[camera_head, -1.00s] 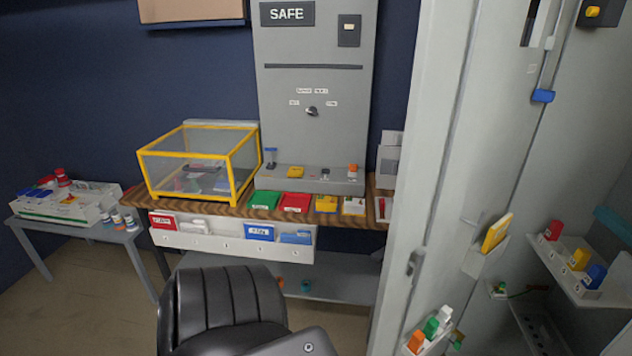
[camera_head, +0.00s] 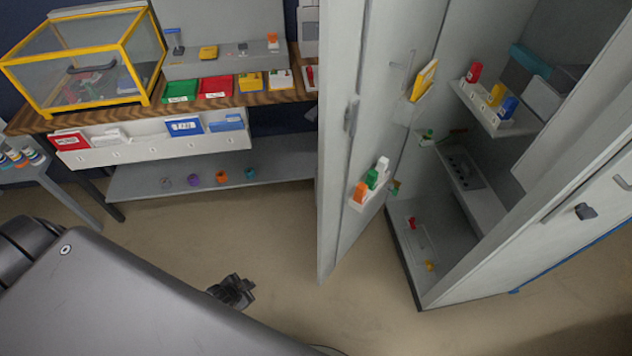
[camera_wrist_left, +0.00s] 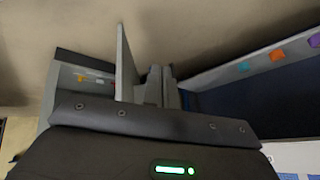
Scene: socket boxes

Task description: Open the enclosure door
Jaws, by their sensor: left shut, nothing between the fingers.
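A tall grey cabinet (camera_head: 490,192) stands at the right in the head view. Its grey door (camera_head: 350,190) is swung open, with shelves showing behind it. A handle (camera_head: 351,115) is on the door. The door (camera_wrist_left: 128,65) also shows edge-on in the left wrist view. A yellow-framed clear box (camera_head: 84,60) sits on the bench, with a dark handle on its front panel; that panel looks closed. My left gripper (camera_head: 246,291) is low in front of the door, to its left and apart from it. It is shut and empty; its fingers (camera_wrist_left: 162,85) show mid-frame. My right gripper is not in view.
Inside the open door, a small rack (camera_head: 370,183) holds coloured bottles. The wooden bench (camera_head: 120,113) with trays and a lower shelf (camera_head: 200,180) stands at the back left. Bare floor (camera_head: 330,300) lies between my arm and the cabinet.

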